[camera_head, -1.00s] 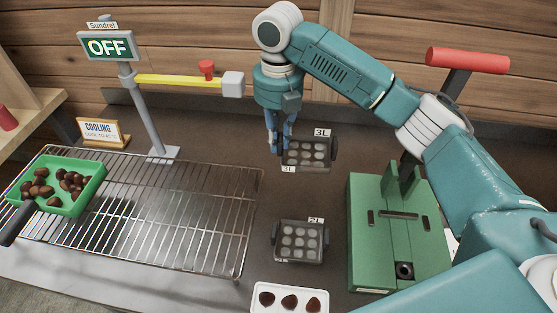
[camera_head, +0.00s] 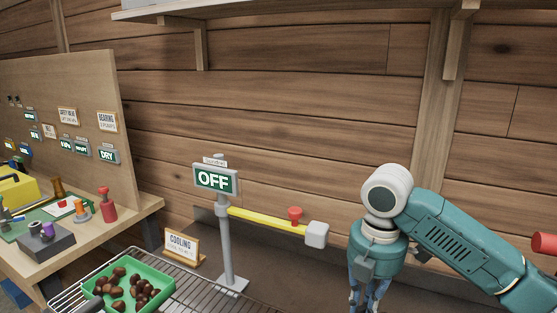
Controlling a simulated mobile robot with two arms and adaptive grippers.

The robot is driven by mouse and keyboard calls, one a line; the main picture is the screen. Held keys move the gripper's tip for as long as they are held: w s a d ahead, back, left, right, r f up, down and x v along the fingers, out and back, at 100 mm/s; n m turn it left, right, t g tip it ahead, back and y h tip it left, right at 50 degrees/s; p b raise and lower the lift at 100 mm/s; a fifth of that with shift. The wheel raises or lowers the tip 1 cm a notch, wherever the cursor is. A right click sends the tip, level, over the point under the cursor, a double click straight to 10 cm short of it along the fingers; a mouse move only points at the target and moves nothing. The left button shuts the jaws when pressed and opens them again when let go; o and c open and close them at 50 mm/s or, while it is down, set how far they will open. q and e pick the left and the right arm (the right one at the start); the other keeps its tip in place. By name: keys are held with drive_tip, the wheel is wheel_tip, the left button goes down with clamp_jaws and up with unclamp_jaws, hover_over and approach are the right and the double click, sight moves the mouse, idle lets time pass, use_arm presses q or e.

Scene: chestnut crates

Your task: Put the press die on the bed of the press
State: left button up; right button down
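My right gripper (camera_head: 368,298) hangs down at the bottom edge of the view, right of the middle. Its blue fingers are cut off by the frame edge, so I cannot see their tips or whether they hold anything. No press die and no press bed show in this view. A red bar end (camera_head: 545,243) shows at the right edge beside my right arm; it looks like the press handle. My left gripper is not in view.
A grey post with an OFF sign (camera_head: 217,180) carries a yellow arm (camera_head: 265,220) left of my gripper. A green pan of chestnuts (camera_head: 163,274) sits on a wire rack (camera_head: 195,290). A cooling sign (camera_head: 181,246) stands behind. A wooden workbench (camera_head: 150,205) is at left.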

drive_tip(key=s+m, duration=0.2)
drive_tip(key=m, duration=0.1)
drive_tip(key=s+f+m, duration=0.1)
drive_tip(key=s+m, duration=0.1)
drive_tip(key=m, duration=0.2)
drive_tip(key=s+m, duration=0.2)
drive_tip(key=m, duration=0.1)
drive_tip(key=shift+s+d+f, duration=0.15)
drive_tip(key=shift+d+f, duration=0.2)
drive_tip(key=shift+f, duration=0.05)
drive_tip(key=s+d+f+m, duration=0.1)
drive_tip(key=s+f+m, duration=0.1)
drive_tip(key=s+m, duration=0.6)
drive_tip(key=m, duration=0.4)
drive_tip(key=shift+s, duration=0.4)
drive_tip(key=shift+a+f, duration=0.1)
